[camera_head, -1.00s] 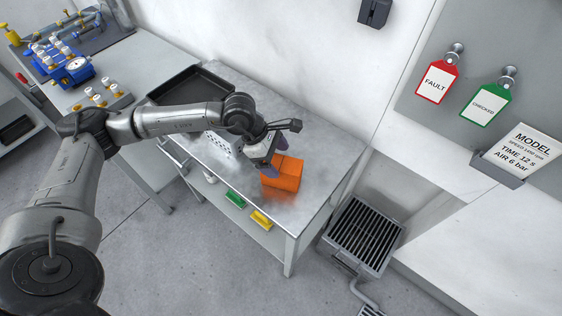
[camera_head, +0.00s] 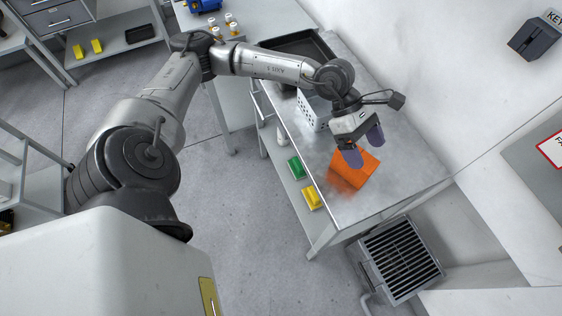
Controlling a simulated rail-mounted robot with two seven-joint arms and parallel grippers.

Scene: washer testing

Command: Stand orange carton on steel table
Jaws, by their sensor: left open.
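The orange carton (camera_head: 357,176) rests on the steel table (camera_head: 408,178), near its front edge. It casts an orange reflection on the metal. I cannot tell for sure whether it stands upright or lies on a side. My left gripper (camera_head: 364,147) is open at the carton's far side, with its two purple-grey fingers apart. The nearer finger overlaps the carton's edge in the picture; whether it touches is not clear. The gripper holds nothing that I can see. My right gripper is not in view.
A white perforated basket (camera_head: 312,112) and a black tray (camera_head: 300,45) stand farther back on the table. Green (camera_head: 296,167) and yellow (camera_head: 312,198) items lie on the lower shelf. A grated unit (camera_head: 400,258) stands beyond the table's right end. The tabletop right of the carton is clear.

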